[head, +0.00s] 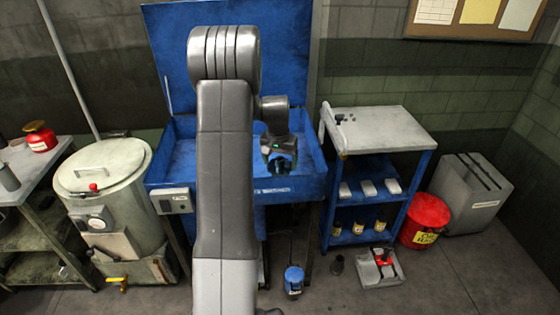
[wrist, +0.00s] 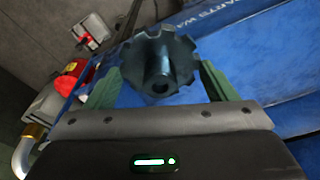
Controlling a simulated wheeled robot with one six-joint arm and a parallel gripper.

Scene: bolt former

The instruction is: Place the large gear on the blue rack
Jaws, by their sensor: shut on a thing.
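The large gear (wrist: 172,62) is dark blue-grey and toothed, with a round hub and a bore facing the wrist camera. My gripper (wrist: 160,78) is shut on it, with a green finger at each side. In the head view, my gripper (head: 279,155) hangs at the blue parts washer, right of my arm; the gear cannot be told clearly there. The blue rack (head: 418,190) stands to the right of the washer, with a grey top (head: 385,130) and lower shelves. It is apart from my gripper.
The blue parts washer (head: 160,165) has its lid (head: 290,45) raised. Grey pieces (head: 367,188) and small jars (head: 358,226) fill parts of the rack's shelves. A red bucket (head: 424,215) stands right of it. The rack's top is mostly clear, with a small dark item (head: 340,118) at its left.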

